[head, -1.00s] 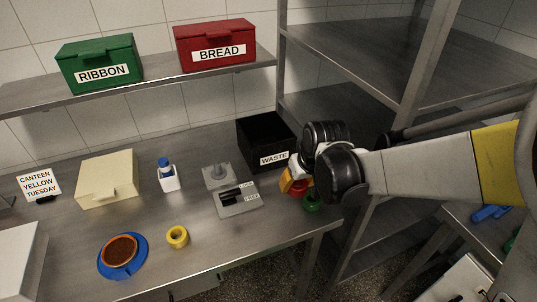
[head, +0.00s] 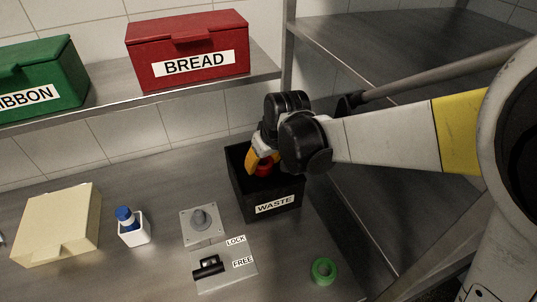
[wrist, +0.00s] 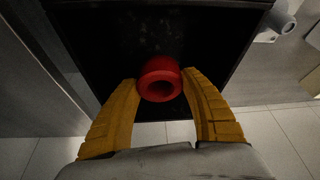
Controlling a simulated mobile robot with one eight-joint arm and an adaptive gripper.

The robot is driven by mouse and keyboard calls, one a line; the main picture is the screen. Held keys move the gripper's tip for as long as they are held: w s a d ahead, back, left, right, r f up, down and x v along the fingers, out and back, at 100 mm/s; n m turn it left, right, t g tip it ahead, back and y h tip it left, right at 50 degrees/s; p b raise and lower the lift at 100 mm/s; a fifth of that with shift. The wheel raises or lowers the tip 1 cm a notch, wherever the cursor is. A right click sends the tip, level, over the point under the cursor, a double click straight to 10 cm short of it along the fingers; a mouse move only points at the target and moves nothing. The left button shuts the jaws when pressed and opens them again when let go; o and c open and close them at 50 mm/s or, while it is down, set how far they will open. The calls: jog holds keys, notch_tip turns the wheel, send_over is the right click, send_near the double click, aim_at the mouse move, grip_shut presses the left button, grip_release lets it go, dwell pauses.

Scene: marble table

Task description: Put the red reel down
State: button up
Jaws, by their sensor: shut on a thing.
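The red reel (head: 263,170) is held between the yellow fingers of my gripper (head: 261,160). In the wrist view the reel (wrist: 160,78) sits between the two fingertips (wrist: 160,88), its round hole facing the camera. My gripper is shut on it. The reel is at the opening of the black bin labelled WASTE (head: 273,206), with the dark inside of the bin (wrist: 110,45) behind it in the wrist view. How deep the reel is in the bin I cannot tell. My wrist hides part of the bin's rim.
A green reel (head: 323,271) stands near the table's right edge. A grey LOCK/FREE switch plate (head: 235,276) and a grey plate with a peg (head: 200,223) are left of the bin.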

jog(key=b, duration=0.2)
send_over(261, 186)
jog(key=s, duration=0.1)
jog(key=f, duration=0.4)
jog(key=shift+s+d+f, duration=0.1)
jog(key=shift+d+f, duration=0.25)
jog(key=shift+f+b, duration=0.6)
jog(key=shift+f, duration=1.3)
jog(key=shift+f, duration=0.15)
jog(key=o, duration=1.3)
jog(key=shift+c, duration=0.2)
